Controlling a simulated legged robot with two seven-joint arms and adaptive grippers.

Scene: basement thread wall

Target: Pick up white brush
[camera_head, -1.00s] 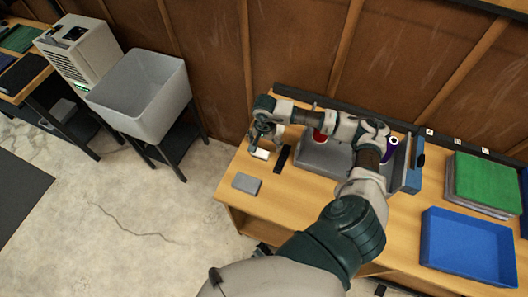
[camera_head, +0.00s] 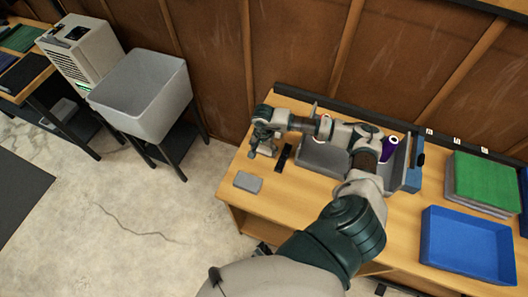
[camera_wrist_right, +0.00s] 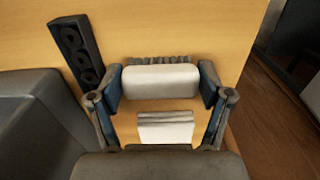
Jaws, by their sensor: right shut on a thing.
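The white brush (camera_wrist_right: 160,82) is a white block with a row of dark bristles along its upper edge in the right wrist view. My right gripper (camera_wrist_right: 160,90) is shut on it, with one finger at each short end. In the head view, my right gripper (camera_head: 262,148) is over the left end of the wooden workbench (camera_head: 300,205), and it mostly hides the brush. I cannot tell whether the brush touches the bench. My left gripper is not in view.
A second white, ridged piece (camera_wrist_right: 165,128) lies just below the brush. A black holder with round holes (camera_wrist_right: 75,50) and a grey tray (camera_head: 325,158) are beside the gripper. A grey block (camera_head: 247,182) lies near the front edge. A blue bin (camera_head: 468,245) stands right.

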